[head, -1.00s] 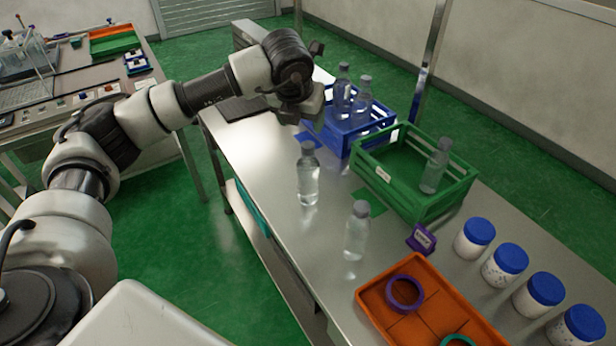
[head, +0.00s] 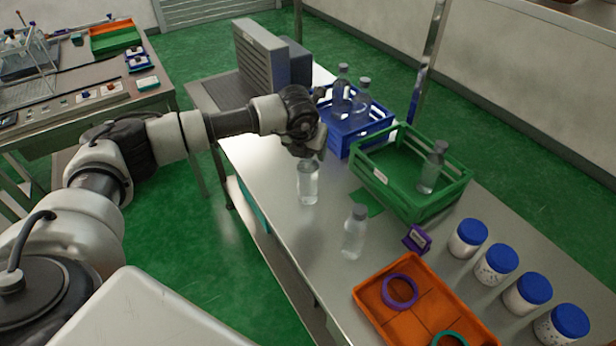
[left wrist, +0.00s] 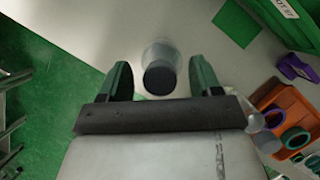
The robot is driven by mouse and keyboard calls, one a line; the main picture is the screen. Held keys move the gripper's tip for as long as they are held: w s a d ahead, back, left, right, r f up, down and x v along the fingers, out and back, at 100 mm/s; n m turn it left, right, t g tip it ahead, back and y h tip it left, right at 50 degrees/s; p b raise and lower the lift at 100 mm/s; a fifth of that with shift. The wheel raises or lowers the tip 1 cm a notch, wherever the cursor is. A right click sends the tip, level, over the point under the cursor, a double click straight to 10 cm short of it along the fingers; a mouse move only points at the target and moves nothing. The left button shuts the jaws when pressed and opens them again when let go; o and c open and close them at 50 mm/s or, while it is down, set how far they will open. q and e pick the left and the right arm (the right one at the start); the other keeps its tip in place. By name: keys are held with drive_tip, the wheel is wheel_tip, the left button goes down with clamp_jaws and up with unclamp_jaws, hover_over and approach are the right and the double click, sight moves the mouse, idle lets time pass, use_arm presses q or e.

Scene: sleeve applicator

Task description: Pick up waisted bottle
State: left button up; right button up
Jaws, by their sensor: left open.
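Two clear bottles with grey caps stand upright on the steel table. One bottle (head: 308,184) is under my left gripper (head: 312,155), which hides its cap in the head view. The other bottle (head: 354,232) stands nearer, to the right. I cannot tell for sure which is the waisted one. In the left wrist view, my left gripper (left wrist: 162,80) is open, with the dark cap of a bottle (left wrist: 160,72) seen between and just beyond its two green fingers. Neither finger visibly touches it. My right gripper is not in view.
A blue crate (head: 343,141) holds two bottles; a green crate (head: 425,209) holds one bottle (head: 432,168). An orange tray (head: 408,325) with a purple ring (head: 400,291) and a green ring lies nearer. Several blue-lidded jars (head: 468,238) line the right edge.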

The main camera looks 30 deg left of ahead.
use_arm(q)
clamp_jaws()
drive_tip(key=shift+r, duration=0.1)
idle(0.4)
